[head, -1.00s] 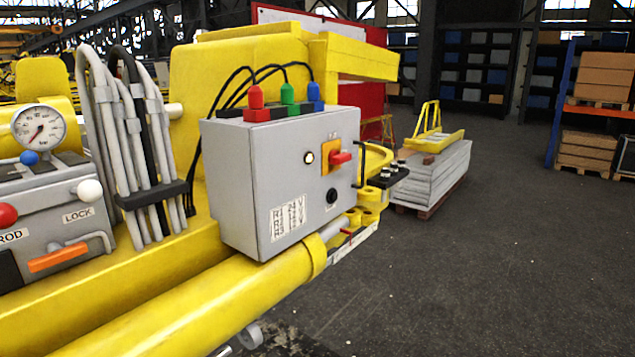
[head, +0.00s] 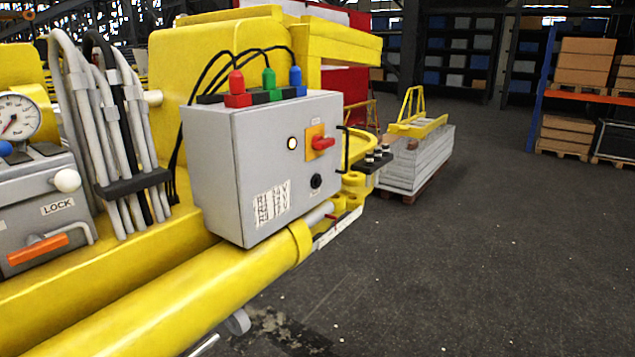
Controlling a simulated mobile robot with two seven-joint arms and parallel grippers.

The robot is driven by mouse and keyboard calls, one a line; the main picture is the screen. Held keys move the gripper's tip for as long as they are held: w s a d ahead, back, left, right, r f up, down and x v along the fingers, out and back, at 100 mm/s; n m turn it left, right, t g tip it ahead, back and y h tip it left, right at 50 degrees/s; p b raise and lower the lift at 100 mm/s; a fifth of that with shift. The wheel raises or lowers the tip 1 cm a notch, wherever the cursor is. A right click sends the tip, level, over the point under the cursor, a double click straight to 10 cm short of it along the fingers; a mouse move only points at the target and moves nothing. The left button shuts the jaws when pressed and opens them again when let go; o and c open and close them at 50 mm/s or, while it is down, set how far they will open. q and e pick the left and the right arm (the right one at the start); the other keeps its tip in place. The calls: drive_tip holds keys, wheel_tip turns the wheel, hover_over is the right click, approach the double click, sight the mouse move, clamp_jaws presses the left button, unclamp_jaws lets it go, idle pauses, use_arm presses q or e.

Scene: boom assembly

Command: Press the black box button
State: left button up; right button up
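A grey control box (head: 222,165) is mounted on the yellow boom machine, near the middle of the head view. Its right-hand face carries a round black button (head: 316,181) low down, a red rotary switch (head: 323,142) on a yellow-orange plate above it, and a small pale round lamp or button (head: 292,143) to the left of the switch. A label with printed lines sits at lower left of that face. Red, green and blue plugs with black cables stand on top. Neither of my grippers is in view.
A yellow cylinder (head: 200,300) runs below the box. Left of it are grey hoses (head: 95,130) and a grey panel with a gauge (head: 15,118), a white knob and an orange handle. Stacked grey slabs (head: 415,165) stand behind right. The dark floor at right is clear.

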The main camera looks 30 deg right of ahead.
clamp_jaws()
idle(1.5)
